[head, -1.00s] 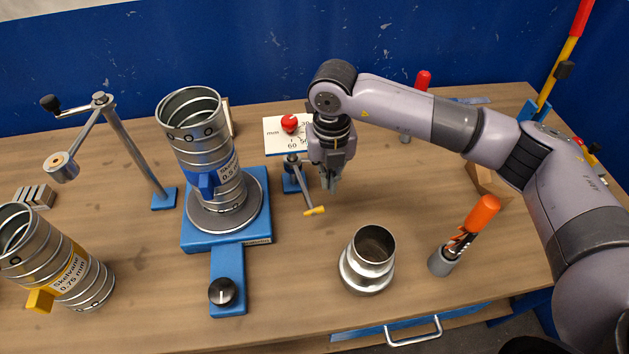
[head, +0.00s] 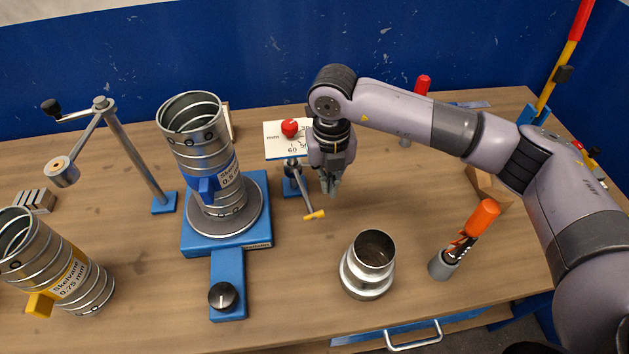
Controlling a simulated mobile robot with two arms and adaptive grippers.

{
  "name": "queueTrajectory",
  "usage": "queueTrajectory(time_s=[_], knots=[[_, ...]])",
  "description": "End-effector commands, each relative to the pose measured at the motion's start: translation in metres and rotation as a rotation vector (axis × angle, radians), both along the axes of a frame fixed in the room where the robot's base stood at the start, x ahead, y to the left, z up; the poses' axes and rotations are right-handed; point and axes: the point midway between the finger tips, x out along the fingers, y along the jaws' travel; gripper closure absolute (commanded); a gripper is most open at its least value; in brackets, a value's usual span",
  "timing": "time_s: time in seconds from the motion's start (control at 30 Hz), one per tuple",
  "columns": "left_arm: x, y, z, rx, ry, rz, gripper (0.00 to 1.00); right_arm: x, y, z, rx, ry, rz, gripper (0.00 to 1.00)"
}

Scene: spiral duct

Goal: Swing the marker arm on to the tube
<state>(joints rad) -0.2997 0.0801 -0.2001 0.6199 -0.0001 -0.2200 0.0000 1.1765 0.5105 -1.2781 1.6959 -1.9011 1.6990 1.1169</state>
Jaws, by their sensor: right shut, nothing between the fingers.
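The spiral duct tube (head: 203,160) with a blue clamp stands upright on a round turntable (head: 247,215) on a blue base. To its right is a small blue-footed stand with a red knob (head: 290,128), a white mm scale card (head: 272,145) and a thin grey arm ending in a yellow tip (head: 315,215). This looks like the marker arm; it points toward the front right, apart from the tube. My right gripper (head: 330,188) is shut and empty, just right of the stand and above the yellow tip. Contact with the arm cannot be told. My left gripper is out of view.
A post with a roller arm and black handle (head: 62,172) stands left of the tube. A yellow-clamped duct (head: 60,275) is at front left. A metal reducer (head: 368,265) and a cup with an orange-handled tool (head: 445,262) stand at front right.

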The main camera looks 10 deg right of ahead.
Motion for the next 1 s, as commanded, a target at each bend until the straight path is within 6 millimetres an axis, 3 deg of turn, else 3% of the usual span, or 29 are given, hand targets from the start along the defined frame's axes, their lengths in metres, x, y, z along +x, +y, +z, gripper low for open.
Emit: queueTrajectory(time_s=[0.53,1.0], knots=[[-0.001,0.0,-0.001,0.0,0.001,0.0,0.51,0.0,0.0,-0.001,0.0,0.0,0.0,1.0],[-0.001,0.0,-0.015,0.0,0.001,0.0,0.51,0.0,0.0,-0.016,0.0,0.0,0.0,1.0]])
